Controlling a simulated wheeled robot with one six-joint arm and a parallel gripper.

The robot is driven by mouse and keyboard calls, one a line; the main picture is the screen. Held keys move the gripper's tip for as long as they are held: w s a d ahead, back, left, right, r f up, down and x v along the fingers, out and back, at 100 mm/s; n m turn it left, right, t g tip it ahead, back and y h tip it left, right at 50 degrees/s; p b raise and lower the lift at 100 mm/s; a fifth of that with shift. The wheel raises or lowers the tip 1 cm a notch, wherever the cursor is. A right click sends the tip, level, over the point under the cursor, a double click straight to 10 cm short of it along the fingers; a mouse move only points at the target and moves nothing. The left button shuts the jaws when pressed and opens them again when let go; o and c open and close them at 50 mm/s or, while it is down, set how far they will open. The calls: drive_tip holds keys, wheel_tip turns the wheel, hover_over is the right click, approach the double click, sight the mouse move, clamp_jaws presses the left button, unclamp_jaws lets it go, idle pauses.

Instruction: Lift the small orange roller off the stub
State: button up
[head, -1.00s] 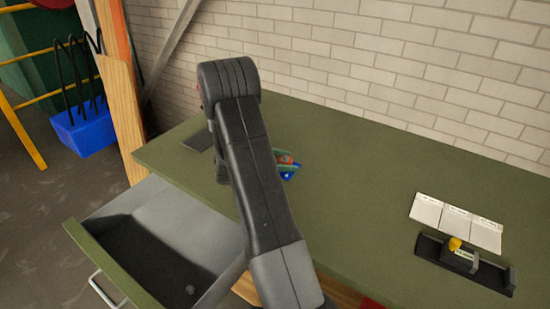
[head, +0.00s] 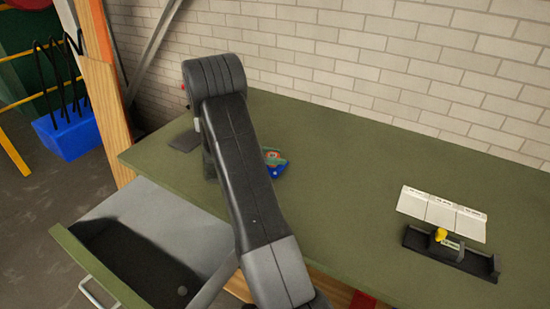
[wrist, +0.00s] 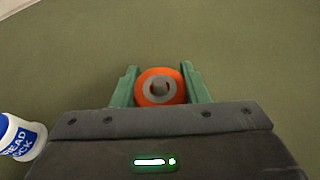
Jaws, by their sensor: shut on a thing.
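The small orange roller (wrist: 160,87) shows in the wrist view, with a grey hub and a dark hole facing the camera. My gripper (wrist: 160,84) has its two green fingers on either side of the roller, shut on it. The stub cannot be made out, and no clear gap or contact below the roller shows. In the head view my arm hides most of the gripper; a small patch of green, orange and blue shows just right of the arm, too small to separate.
A blue-and-white thread lock bottle (wrist: 20,136) is at the left edge of the wrist view. The green bench top (head: 345,190) holds white cards (head: 441,213) and a black tray (head: 452,256) with a yellow piece (head: 440,234). An open drawer (head: 150,250) lies at left.

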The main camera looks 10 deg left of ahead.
drive_tip(key=shift+r+p, duration=1.45)
drive_tip(key=shift+r, duration=1.45)
